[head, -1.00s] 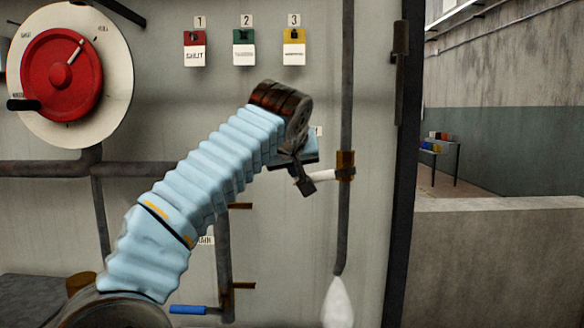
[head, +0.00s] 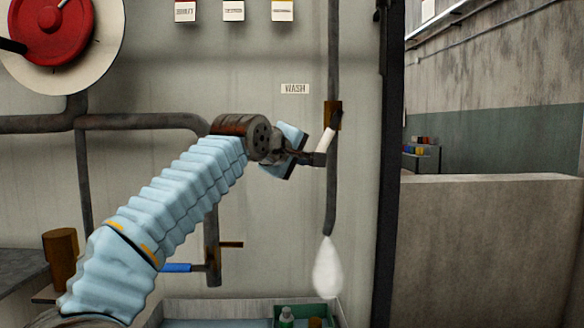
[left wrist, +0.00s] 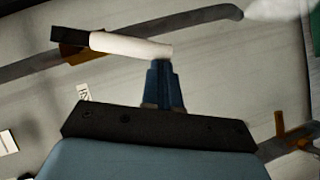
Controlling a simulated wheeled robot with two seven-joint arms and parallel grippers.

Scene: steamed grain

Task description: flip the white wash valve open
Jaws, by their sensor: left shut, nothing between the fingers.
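The white wash valve handle (head: 325,142) slants down and slightly left from its brass body (head: 333,113) on the vertical pipe, right of the WASH label (head: 295,88). My left gripper (head: 318,158) is shut and empty, its tips at the lower free end of the handle. In the left wrist view, the closed fingers (left wrist: 163,85) meet the end of the white handle (left wrist: 130,46), apparently touching it. A white teardrop shape (head: 327,268) hangs below the pipe's open end. My right gripper is not in view.
A blue-handled valve (head: 176,268) is below my left forearm. A dark post (head: 388,150) stands right of the pipe.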

